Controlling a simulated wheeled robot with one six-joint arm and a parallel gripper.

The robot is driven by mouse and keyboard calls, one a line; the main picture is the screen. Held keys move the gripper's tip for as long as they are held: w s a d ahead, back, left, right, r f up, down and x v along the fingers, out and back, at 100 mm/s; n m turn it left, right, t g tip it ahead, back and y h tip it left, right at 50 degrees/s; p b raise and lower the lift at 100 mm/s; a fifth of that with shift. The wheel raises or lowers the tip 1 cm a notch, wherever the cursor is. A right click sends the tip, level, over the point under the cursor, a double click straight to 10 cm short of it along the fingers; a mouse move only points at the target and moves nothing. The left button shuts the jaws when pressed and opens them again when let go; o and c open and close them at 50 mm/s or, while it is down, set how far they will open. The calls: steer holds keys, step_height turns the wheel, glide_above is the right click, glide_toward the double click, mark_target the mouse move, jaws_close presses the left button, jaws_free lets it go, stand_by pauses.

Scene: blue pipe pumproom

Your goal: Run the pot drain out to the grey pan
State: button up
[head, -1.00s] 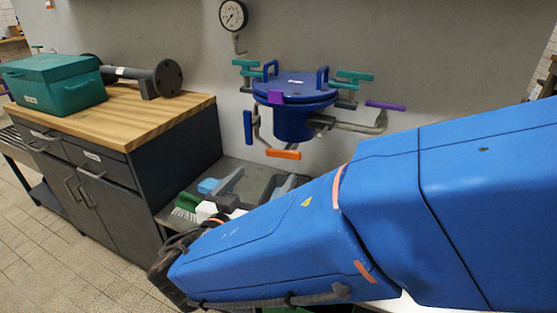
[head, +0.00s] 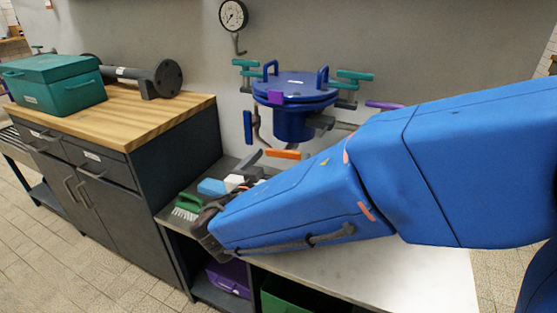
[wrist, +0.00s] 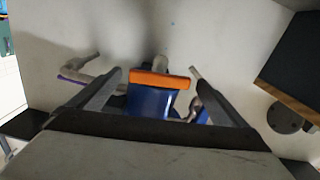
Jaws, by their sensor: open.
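The blue pot (head: 293,122) is fixed to the wall, with an orange lever (head: 283,154) low beneath it. In the wrist view the orange lever (wrist: 160,78) lies crosswise between the fingertips of my gripper (wrist: 155,71), with the pot (wrist: 150,103) behind it. My gripper is open, with a gap between each finger and the lever's ends. In the head view one grey finger (head: 248,160) shows just left of the lever; my arm hides the rest. I cannot make out the grey pan in either view now.
A purple lever (head: 384,106), teal levers (head: 354,75) and a blue lever (head: 248,127) surround the pot. A green brush (head: 188,205) and a light blue block (head: 210,187) lie on the bench. A wooden-topped cabinet (head: 170,115) stands left. The bench's front right is clear.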

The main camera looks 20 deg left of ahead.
steer(key=shift+c, duration=0.6)
steer(key=c, duration=0.9)
steer(key=shift+n, duration=0.4)
steer(key=n, duration=1.2)
steer(key=shift+n, duration=1.9)
